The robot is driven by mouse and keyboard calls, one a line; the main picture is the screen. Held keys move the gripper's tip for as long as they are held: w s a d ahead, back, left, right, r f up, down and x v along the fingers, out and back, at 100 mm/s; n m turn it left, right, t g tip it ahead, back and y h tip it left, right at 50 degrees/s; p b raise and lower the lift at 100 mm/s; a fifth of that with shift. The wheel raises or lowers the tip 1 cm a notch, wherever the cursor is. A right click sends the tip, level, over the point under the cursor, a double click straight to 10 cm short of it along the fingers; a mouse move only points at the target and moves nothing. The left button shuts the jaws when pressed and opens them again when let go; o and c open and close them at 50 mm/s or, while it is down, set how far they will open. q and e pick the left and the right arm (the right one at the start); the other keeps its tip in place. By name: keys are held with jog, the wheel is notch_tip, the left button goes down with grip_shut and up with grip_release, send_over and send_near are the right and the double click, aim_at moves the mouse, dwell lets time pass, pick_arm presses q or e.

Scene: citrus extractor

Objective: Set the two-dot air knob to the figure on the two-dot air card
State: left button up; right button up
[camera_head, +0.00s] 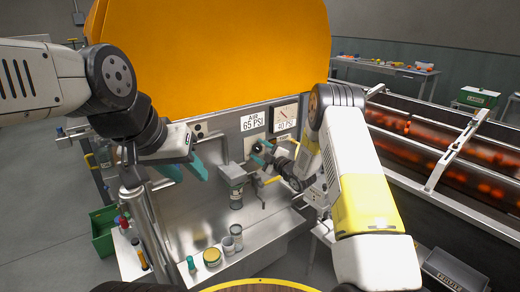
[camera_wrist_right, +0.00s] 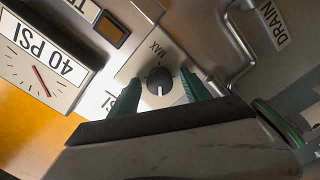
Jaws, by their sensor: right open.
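My left gripper (camera_head: 186,172) is open and empty. I cannot make out dot marks.
A grey cylindrical fitting (camera_head: 236,190) stands on the steel worktop below the panel. Jars and cups (camera_head: 212,256) stand at the front. A metal handle runs close beside the knob, near the DRAIN label (camera_wrist_right: 272,24).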

grip_shut()
jog(key=m, duration=0.4)
jog(key=shift+d+m, duration=0.1)
jog(key=shift+m, duration=0.3)
jog(key=m, duration=0.6)
dwell(0.5)
grip_release()
